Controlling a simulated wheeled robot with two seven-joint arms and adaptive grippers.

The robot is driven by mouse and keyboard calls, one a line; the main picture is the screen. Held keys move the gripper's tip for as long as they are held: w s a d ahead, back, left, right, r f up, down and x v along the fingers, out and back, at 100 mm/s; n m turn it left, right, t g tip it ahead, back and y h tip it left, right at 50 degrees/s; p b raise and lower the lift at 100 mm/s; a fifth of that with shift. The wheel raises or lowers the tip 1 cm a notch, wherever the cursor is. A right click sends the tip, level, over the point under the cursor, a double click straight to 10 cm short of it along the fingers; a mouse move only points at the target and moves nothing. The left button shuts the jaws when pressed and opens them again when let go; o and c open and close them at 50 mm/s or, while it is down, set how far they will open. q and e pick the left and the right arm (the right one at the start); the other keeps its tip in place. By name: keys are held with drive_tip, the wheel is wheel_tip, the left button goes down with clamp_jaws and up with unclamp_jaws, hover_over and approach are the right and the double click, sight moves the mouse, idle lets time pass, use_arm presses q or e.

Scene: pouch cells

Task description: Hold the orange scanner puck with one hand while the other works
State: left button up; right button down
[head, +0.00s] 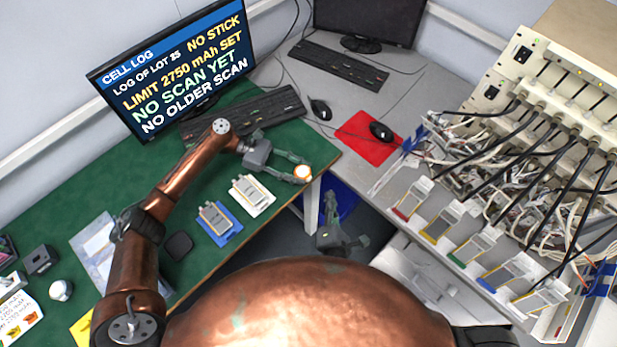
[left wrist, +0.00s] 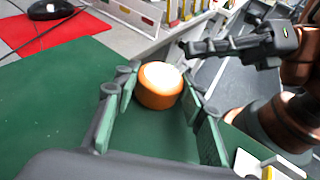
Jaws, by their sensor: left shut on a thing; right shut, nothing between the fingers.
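The orange scanner puck (head: 302,172) has a glowing white top and is at the right corner of the green bench. My left gripper (head: 299,170) is shut on its sides. In the left wrist view the puck (left wrist: 160,86) is upright between the two fingers; I cannot tell whether it touches the bench. My right gripper (head: 331,203) is shut and empty, beyond the bench corner, below and right of the puck; it also shows in the left wrist view (left wrist: 192,48). One pouch cell (head: 251,189) lies on a white holder, another (head: 215,216) on a blue holder.
The green bench (head: 270,150) is clear around the puck. A monitor (head: 175,70) with a cell log and a keyboard (head: 245,115) stand behind. A cabled rack (head: 540,110) with several coloured cell slots is at right. A red mouse mat (head: 362,150) lies on the grey desk.

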use_arm(q)
drive_tip(key=o, duration=0.9)
drive_tip(key=shift+o, duration=0.2)
drive_tip(key=shift+a, duration=0.1)
drive_tip(key=v, duration=1.2)
